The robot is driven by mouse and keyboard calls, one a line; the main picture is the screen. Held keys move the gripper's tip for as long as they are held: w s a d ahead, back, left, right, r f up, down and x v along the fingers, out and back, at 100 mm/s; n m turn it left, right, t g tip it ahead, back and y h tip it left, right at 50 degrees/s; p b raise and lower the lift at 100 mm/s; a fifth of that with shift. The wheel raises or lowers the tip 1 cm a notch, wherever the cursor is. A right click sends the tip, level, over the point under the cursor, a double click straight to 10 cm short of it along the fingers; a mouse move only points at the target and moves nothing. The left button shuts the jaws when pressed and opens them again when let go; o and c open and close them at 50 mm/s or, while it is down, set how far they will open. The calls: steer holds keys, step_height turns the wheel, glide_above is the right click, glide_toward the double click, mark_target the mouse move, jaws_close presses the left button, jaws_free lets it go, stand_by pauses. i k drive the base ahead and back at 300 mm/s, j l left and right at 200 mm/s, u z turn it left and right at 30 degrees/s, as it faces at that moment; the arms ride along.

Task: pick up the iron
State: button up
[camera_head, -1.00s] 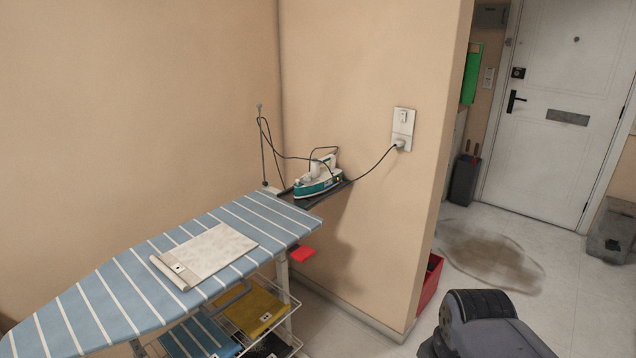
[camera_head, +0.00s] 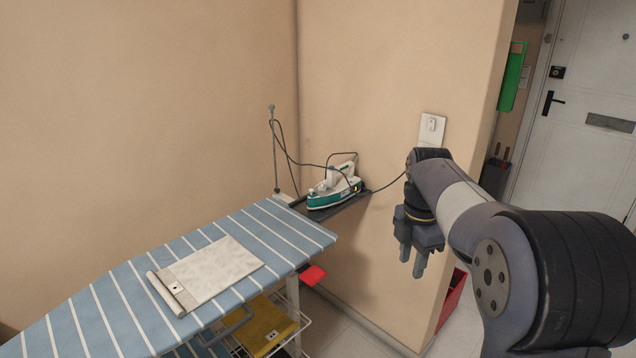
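The iron (camera_head: 336,188), white on top with a teal lower body, stands on the dark iron rest (camera_head: 347,206) at the far end of the ironing board (camera_head: 120,290). Its dark cord (camera_head: 388,184) runs toward the wall outlet and also loops to a thin upright rod. My gripper (camera_head: 412,270) hangs to the right of the iron and lower in the picture, fingers pointing down. There is a gap between its two fingers, nothing shows between them, and it is apart from the iron. My arm hides the plug and the lower part of the outlet.
A folded pale cloth (camera_head: 210,272) lies on the striped board. The thin cord rod (camera_head: 275,150) stands behind the iron. The wall switch plate (camera_head: 432,130) is above my gripper. A red bin (camera_head: 452,298) stands beyond the wall corner. Yellow cloth (camera_head: 262,328) lies on the rack below.

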mark_target(338, 192)
steer(key=i+l+u, duration=0.3)
steer(key=i, duration=0.45)
steer(key=i+l+u, duration=0.3)
steer(key=i, duration=0.4)
steer(key=i+l+u, duration=0.3)
steer(key=i+l, duration=0.35)
